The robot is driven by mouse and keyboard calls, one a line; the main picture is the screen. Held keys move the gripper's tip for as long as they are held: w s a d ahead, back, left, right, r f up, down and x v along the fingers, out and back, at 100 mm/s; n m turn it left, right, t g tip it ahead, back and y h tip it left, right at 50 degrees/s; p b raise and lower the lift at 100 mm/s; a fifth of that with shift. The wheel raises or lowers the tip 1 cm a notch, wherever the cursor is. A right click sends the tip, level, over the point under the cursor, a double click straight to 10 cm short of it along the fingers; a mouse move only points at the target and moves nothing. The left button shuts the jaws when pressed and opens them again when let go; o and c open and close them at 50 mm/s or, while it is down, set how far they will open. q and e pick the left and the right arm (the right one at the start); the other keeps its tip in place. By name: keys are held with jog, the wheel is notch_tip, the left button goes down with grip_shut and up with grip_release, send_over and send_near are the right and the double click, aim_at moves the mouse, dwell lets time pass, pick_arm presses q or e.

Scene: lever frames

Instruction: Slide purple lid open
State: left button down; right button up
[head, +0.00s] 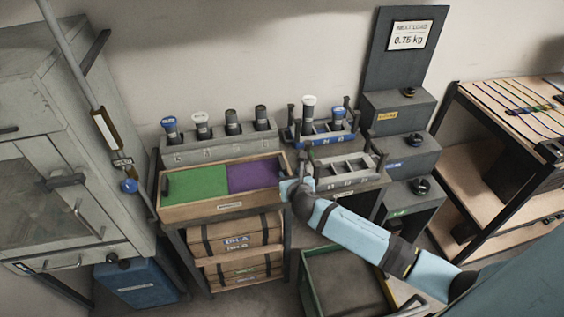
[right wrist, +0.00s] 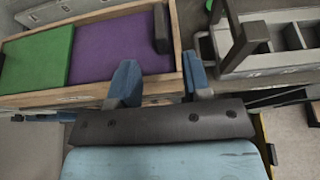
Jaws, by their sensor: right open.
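The purple lid (head: 255,175) covers the right half of a shallow wooden box (head: 230,207), beside a green lid (head: 195,184). In the right wrist view the purple lid (right wrist: 108,50) lies flat within the wooden rim, with a dark upright handle (right wrist: 161,30) at its right end. My right gripper (head: 294,182) is at the box's right front corner. I cannot tell whether a finger touches the rim. My left gripper is not in view.
A grey divided tray (head: 345,172) stands close to the right of the box. A rack with several capped jars (head: 218,143) and a blue rack (head: 320,132) stand behind. A grey cabinet (head: 60,130) is at left. An open green-edged bin (head: 345,285) is below my right arm.

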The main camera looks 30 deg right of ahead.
aim_at(282, 163)
jog(key=x, duration=1.2)
jog(key=shift+a+f, duration=0.15)
jog(key=shift+s, duration=0.1)
grip_shut()
